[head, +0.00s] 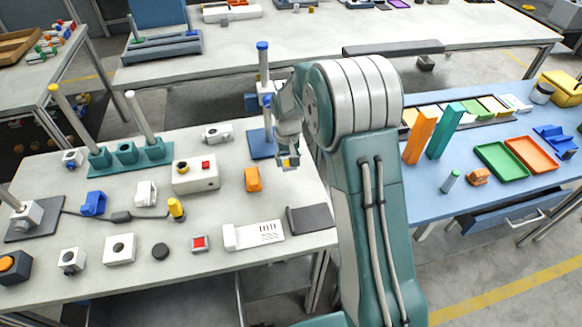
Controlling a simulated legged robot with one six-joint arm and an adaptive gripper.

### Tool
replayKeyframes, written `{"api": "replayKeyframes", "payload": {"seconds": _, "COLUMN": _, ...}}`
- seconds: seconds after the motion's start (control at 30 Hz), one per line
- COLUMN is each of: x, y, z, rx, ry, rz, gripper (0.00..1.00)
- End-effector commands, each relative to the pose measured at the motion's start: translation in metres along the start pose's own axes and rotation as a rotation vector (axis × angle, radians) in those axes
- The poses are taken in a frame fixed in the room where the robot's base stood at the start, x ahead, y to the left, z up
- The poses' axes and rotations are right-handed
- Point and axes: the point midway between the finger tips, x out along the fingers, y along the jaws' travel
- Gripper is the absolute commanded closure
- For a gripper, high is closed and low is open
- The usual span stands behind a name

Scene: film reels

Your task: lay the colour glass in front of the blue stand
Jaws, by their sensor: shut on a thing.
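The blue stand stands at the back of the white table, with a flat blue base (259,146) and an upright post with a blue cap. My gripper (288,154) points down just right of and nearer than the stand's base, above the white tabletop. It is shut on a small piece with yellow and blue at its edges, which I take for the colour glass (286,163). The fingers hide most of it. I cannot tell whether it touches the table. My arm hides part of the stand's right side.
An orange block (252,179) lies close in front of the stand, left of my gripper. A white box with buttons (196,174), a white phone-like device (253,235) and a dark pad (310,219) are nearby. Bare tabletop lies between the orange block and pad.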

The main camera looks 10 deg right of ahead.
Motion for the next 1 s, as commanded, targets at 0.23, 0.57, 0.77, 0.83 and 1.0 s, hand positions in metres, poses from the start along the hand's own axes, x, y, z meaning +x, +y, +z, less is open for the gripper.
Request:
{"api": "replayKeyframes", "payload": {"seconds": 0.23, "x": 0.018, "y": 0.009, "z": -0.011, "rx": 0.001, "ry": 0.001, "rz": 0.000, "gripper": 0.78}}
{"api": "replayKeyframes", "payload": {"seconds": 0.57, "x": 0.054, "y": 0.012, "z": -0.015, "rx": 0.000, "ry": 0.002, "rz": 0.000, "gripper": 0.78}}
{"api": "replayKeyframes", "payload": {"seconds": 0.77, "x": 0.054, "y": 0.012, "z": -0.015, "rx": 0.000, "ry": 0.001, "rz": 0.000, "gripper": 0.78}}
{"api": "replayKeyframes", "payload": {"seconds": 0.83, "x": 0.055, "y": 0.012, "z": -0.015, "rx": 0.000, "ry": 0.001, "rz": 0.000, "gripper": 0.32}}
{"api": "replayKeyframes", "payload": {"seconds": 1.0, "x": 0.055, "y": 0.012, "z": -0.015, "rx": 0.000, "ry": 0.001, "rz": 0.000, "gripper": 0.07}}
